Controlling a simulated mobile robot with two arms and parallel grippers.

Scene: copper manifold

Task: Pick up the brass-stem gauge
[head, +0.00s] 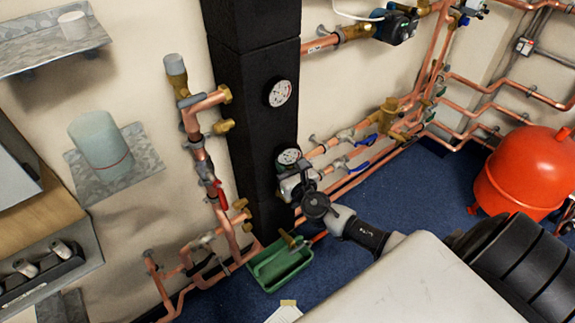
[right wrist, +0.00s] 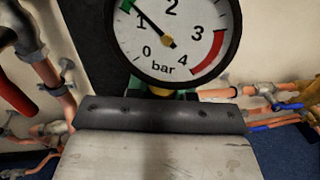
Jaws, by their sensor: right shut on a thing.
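The brass-stem gauge (head: 288,157) has a round white dial with a black rim, a green band and a red band. In the right wrist view the gauge (right wrist: 172,35) fills the top, marked in bar, with a bit of brass showing below its rim. My right gripper (head: 294,180) is shut on it, in front of the black column; the finger (right wrist: 160,115) hides most of the stem. My left gripper is not in view.
Another gauge (head: 280,93) sits on the black column (head: 255,135). A green tray (head: 268,279) with a brass piece is on the blue floor below. Copper pipes run at left (head: 222,205) and right (head: 370,150). A red tank (head: 522,172) stands at right.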

